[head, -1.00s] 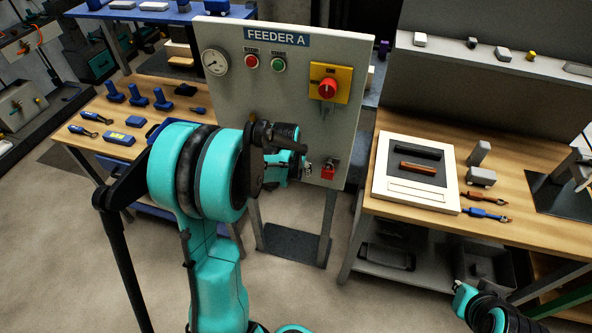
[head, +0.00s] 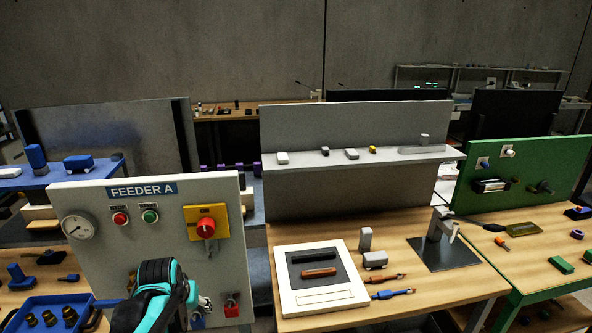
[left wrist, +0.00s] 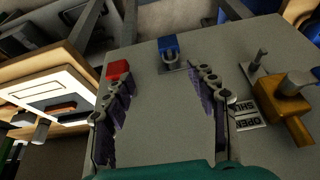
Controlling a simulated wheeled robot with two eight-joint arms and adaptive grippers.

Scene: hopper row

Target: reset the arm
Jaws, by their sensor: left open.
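My left arm rises in front of the grey FEEDER A panel (head: 165,200) in the head view, and its wrist hides the panel's lower part. My left gripper (left wrist: 163,80) is open and empty in the left wrist view, its fingers spread over the panel face. A blue padlock-like part (left wrist: 169,45) on a metal plate lies beyond the fingertips. A brass-coloured valve-like part (left wrist: 287,103) and an OPEN/SHUT label (left wrist: 250,115) are right of the right finger. My right gripper is out of view.
The panel carries a gauge (head: 78,226), a red button (head: 120,219), a green button (head: 150,216) and a red knob (head: 206,228) on yellow. A wooden bench (head: 395,293) with a white-framed tray (head: 286,262) stands to the right.

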